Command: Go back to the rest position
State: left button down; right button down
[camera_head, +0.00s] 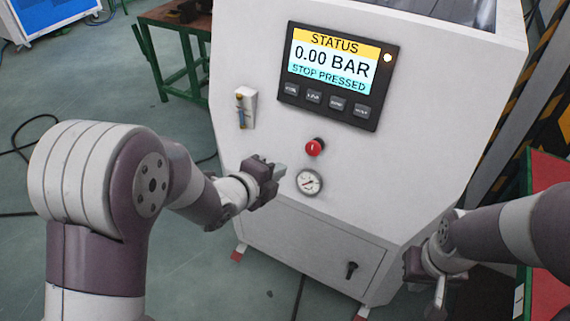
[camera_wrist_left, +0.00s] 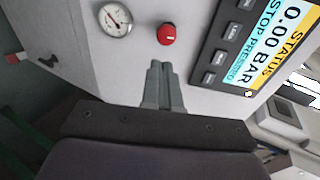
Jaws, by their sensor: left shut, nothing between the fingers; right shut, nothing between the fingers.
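My left gripper (camera_head: 280,172) is in front of the white generator cabinet (camera_head: 250,190), a little left of the pressure gauge (camera_head: 309,182) and below the red stop button (camera_head: 315,147). In the left wrist view its fingers (camera_wrist_left: 163,85) are together and empty, pointing at the cabinet front near the red button (camera_wrist_left: 166,34) and the gauge (camera_wrist_left: 115,19). My right gripper (camera_head: 438,290) hangs low at the cabinet's right side. It is shut and holds nothing. The display (camera_head: 333,68) reads STATUS, 0.00 BAR, STOP PRESSED.
A small valve or switch (camera_head: 244,107) sits on the cabinet's left front. A door with a black handle (camera_head: 351,270) is low on the front. A green-legged table (camera_head: 165,55) stands behind on the left. A red-topped surface (camera_head: 548,180) is at the right. Floor on the left is mostly open.

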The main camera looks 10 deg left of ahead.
dwell(0.4)
pick_arm(q)
jog(key=s+a+f+n+g+y, duration=0.6)
jog(key=s+n, duration=0.4)
jog(key=n, duration=0.6)
jog(key=s+n+g, duration=0.5)
jog(key=s+n, duration=0.1)
jog(key=s, duration=0.1)
notch_tip(320, 180, up, 18)
jog(key=p, duration=1.7)
jog(key=shift+w+d+f+h, duration=0.15)
jog(key=shift+f+h, duration=0.05)
jog(key=shift+h, duration=0.2)
